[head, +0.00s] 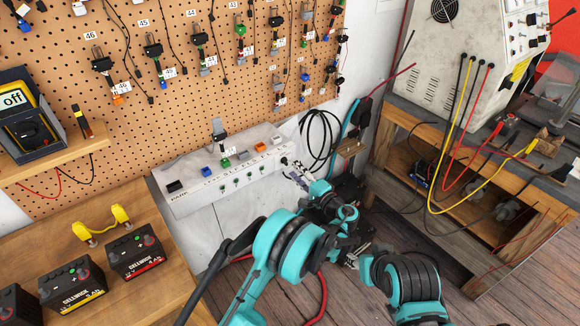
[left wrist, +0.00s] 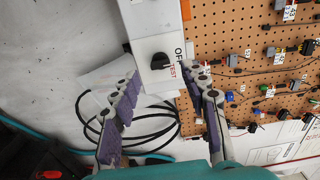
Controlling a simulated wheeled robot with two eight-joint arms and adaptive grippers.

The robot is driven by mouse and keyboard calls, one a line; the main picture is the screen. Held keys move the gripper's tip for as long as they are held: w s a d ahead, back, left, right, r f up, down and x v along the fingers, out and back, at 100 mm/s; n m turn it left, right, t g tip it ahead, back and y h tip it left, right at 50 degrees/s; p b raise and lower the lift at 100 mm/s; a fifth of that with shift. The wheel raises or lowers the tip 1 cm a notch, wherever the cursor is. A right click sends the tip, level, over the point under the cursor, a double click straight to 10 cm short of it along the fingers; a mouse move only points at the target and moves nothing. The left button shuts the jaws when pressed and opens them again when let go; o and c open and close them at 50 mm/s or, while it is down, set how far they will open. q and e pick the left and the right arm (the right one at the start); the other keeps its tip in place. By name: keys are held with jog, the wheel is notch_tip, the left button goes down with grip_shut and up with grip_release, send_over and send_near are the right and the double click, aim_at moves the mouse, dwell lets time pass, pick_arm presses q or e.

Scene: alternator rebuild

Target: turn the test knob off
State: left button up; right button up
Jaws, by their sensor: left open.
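The black test knob (left wrist: 160,61) sits on the white end of the panel box (left wrist: 153,22) in the left wrist view. The words OFF and TEST are printed beside it; I cannot tell for sure which one it points at. In the head view the box (head: 182,204) runs along the pegboard's foot, and the knob (head: 284,161) is small at its right end. My left gripper (head: 298,176) is open just in front of that end. In the left wrist view its fingers (left wrist: 163,74) are apart, with the knob beyond the gap, not touched. My right gripper (head: 352,259) is low and partly hidden.
A pegboard (head: 185,95) with hanging numbered connectors rises behind the box. Black cables (head: 320,140) hang right of it. Batteries (head: 135,252) stand on the wooden bench at left. A grey test machine (head: 465,70) with coloured leads stands on the right bench.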

pick_arm(q)
jog(key=shift+v, duration=1.8)
jog(key=s+a+r+n+g+h, duration=0.25)
jog(key=s+a+r, duration=0.2)
jog(key=a, duration=0.45)
jog(key=s+a+r+n+g+h, duration=0.1)
jog(key=s+a+r+g, duration=0.3)
jog(key=a, duration=0.5)
jog(key=s+a+n+h, duration=0.2)
jog(key=s+n+h, duration=0.1)
jog(key=s, duration=0.9)
jog(key=s+a+n+h, duration=0.2)
jog(key=s+n+h, duration=0.2)
jog(key=s, duration=0.9)
jog(key=shift+s+a+f+g, duration=0.25)
jog(key=shift+s+a+g, duration=0.1)
jog(key=shift+g, duration=0.1)
jog(key=shift+c, duration=0.3)
